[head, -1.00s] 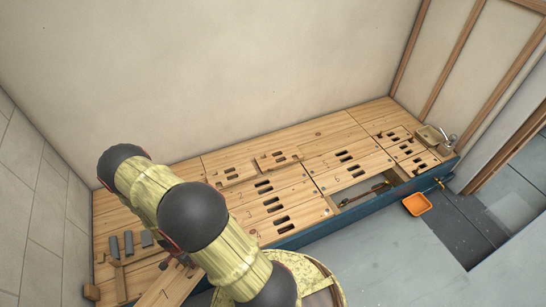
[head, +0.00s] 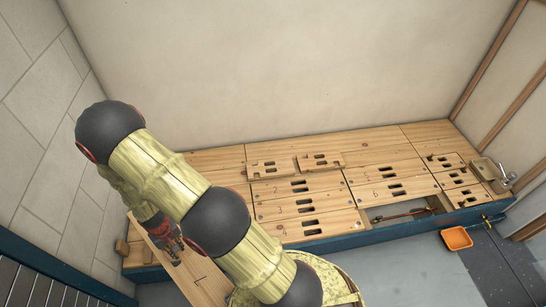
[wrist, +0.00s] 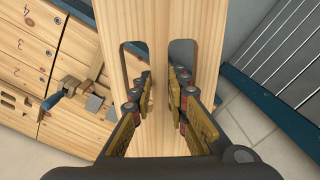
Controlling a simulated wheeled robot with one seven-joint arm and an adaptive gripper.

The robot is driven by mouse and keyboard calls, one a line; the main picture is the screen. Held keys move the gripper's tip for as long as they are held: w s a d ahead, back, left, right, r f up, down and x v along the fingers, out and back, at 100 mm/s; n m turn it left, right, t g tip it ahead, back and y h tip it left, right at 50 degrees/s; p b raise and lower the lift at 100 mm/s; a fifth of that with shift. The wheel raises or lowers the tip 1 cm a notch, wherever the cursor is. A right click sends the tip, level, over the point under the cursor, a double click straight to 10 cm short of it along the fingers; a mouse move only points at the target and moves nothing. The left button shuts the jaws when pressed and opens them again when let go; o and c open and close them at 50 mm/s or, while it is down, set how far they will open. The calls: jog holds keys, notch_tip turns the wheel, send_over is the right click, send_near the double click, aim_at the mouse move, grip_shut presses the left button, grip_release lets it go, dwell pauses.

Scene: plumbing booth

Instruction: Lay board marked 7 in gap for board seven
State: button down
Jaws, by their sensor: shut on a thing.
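My gripper (head: 172,243) is shut on a long wooden board (head: 203,283), which also fills the upper middle of the wrist view (wrist: 160,25). The fingers (wrist: 160,92) grip the strip of wood between the board's two slots. The board is held in front of the platform's left end, and I can read no number on it.
Two small slotted pieces (head: 268,170) (head: 320,162) lie on the platform.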

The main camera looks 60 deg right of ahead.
jog(key=shift+w+a+r+n, duration=0.35)
jog(key=shift+r+n, duration=0.2)
jog(key=shift+w+a+r+n, duration=0.35)
jog(key=shift+r+n, duration=0.15)
jog(key=shift+r, duration=0.1)
jog(key=shift+w+a+r+n, duration=0.3)
jog(key=shift+w+r+n, duration=0.05)
jog(key=shift+r+n, duration=0.2)
jog(key=shift+s+r, duration=0.1)
